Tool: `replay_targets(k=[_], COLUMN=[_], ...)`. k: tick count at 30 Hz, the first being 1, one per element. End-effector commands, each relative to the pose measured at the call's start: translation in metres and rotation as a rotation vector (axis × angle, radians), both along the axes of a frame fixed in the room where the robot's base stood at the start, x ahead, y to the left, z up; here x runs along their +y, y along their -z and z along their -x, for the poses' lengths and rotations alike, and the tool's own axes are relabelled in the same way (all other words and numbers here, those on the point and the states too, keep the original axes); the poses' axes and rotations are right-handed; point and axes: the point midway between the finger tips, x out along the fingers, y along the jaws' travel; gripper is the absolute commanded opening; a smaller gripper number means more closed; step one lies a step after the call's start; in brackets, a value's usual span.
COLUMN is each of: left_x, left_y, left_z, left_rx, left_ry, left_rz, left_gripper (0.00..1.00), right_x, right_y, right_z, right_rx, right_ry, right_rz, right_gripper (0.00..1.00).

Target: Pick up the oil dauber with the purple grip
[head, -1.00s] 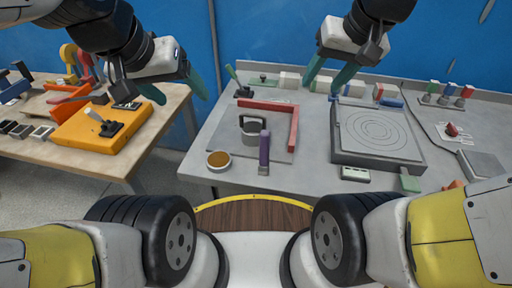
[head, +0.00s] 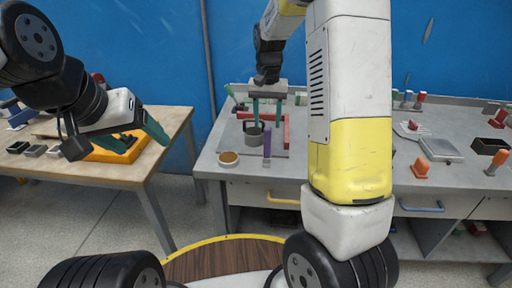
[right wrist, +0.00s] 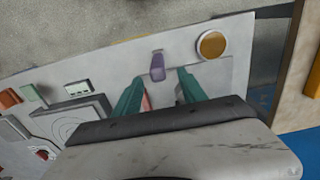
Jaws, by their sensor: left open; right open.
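The oil dauber with the purple grip (head: 267,148) stands near the front edge of the grey bench in the head view. Its purple grip also shows in the right wrist view (right wrist: 157,66). My right gripper (head: 267,114) is open above and behind the dauber in the head view. In the right wrist view its green fingers (right wrist: 160,76) are spread, with the purple grip just beyond and between their tips, apart from both. My left gripper (head: 150,146) is open and empty over the wooden table at left.
A round tin with amber contents (head: 228,158) stands left of the dauber. A grey handled container (head: 253,137) and a red angle piece (head: 286,132) are close behind it. My right arm hides the bench's middle.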

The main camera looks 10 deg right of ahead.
Motion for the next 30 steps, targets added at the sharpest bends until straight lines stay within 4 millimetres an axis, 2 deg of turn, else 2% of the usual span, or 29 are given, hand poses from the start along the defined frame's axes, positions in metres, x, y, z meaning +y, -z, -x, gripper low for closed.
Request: replay_targets(k=[12,16,22,23,30], left_x=[0.0,0.0,0.0,0.0,0.0], left_y=[0.0,0.0,0.0,0.0,0.0], left_z=[0.0,0.0,0.0,0.0,0.0], left_rx=[0.0,0.0,0.0,0.0,0.0], left_ry=[0.0,0.0,0.0,0.0,0.0], left_rz=[0.0,0.0,0.0,0.0,0.0], left_gripper=[0.74,0.74,0.74,0.74,0.74], right_x=[-0.002,-0.002,-0.002,-0.002,-0.002], right_y=[0.056,0.064,0.064,0.064,0.064], right_z=[0.004,0.004,0.004,0.004,0.004], right_rx=[0.002,-0.002,-0.002,-0.002,-0.002], right_ry=[0.0,0.0,-0.001,-0.001,-0.001], right_rz=[-0.002,-0.002,-0.001,-0.001,-0.001], right_gripper=[0.49,0.49,0.49,0.45,0.0])
